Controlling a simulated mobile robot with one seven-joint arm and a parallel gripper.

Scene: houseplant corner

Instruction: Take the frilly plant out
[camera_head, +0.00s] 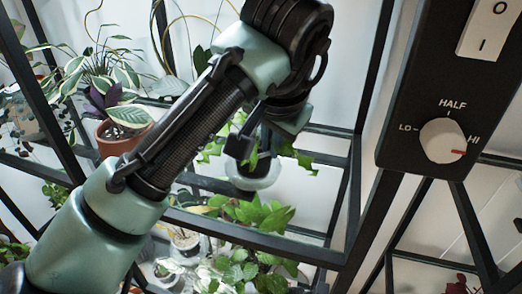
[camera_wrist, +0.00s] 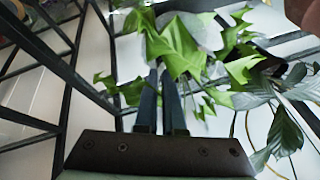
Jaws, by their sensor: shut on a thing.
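The frilly plant, with bright green jagged leaves (camera_head: 300,158), is in a pale round pot (camera_head: 253,177) at the middle of the head view. My gripper shows in the wrist view (camera_wrist: 166,78), its two dark fingers close together and shut on the frilly plant. Its leaves (camera_wrist: 178,48) hang over the fingertips, and the pale grey pot (camera_wrist: 205,32) shows behind them. The leaves hide the exact grip. In the head view my arm comes from the lower left and hides part of the plant. The pot appears upright, above the lower plants.
A black-framed shelf (camera_head: 345,262) surrounds the area. A terracotta pot (camera_head: 118,140) with variegated leaves stands at left. Leafy green plants (camera_head: 255,215) sit below the held pot. A black control panel (camera_head: 447,90) stands at right. Dark leaves (camera_wrist: 285,130) are close on the wrist view's right.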

